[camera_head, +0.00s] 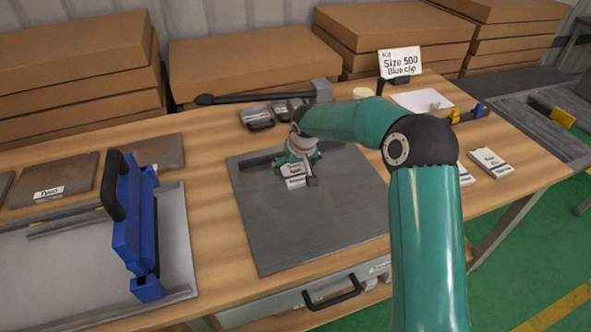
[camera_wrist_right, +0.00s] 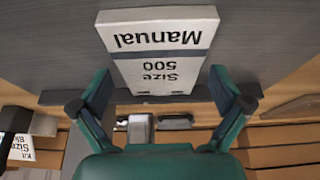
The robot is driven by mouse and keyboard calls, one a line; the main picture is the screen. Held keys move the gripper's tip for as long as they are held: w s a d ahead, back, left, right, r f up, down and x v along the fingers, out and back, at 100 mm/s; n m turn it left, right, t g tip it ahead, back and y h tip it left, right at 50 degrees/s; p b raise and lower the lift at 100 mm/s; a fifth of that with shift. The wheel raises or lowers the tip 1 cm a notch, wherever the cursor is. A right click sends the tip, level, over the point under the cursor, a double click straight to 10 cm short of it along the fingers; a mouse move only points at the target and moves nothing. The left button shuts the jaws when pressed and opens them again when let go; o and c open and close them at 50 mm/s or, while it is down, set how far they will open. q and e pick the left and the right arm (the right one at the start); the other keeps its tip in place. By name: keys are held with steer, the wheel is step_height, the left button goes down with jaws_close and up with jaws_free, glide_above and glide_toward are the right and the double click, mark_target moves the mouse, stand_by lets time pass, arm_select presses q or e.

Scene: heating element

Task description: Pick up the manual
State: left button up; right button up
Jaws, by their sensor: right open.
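The manual (camera_wrist_right: 158,42) is a white booklet with a dark stripe, printed "Manual" and "Size 500", upside down in the right wrist view. In the head view the manual (camera_head: 294,183) shows as a small white piece on the grey mat (camera_head: 300,225), partly hidden by my right gripper (camera_head: 298,172). In the right wrist view my right gripper (camera_wrist_right: 160,78) is open, with one finger on each side of the manual's near end. I cannot tell if the fingers touch it. My left gripper is not in view.
A blue clamp-like tool (camera_head: 137,225) stands on a metal plate at left. A long black-handled tool (camera_head: 262,98) and small dark parts (camera_head: 257,117) lie behind the mat. Other white booklets (camera_head: 490,163) lie at right. Cardboard boxes (camera_head: 240,62) line the back.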

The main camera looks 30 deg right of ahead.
steer(key=c, duration=1.2)
steer(key=shift+o, duration=0.2)
steer(key=shift+r, duration=0.15)
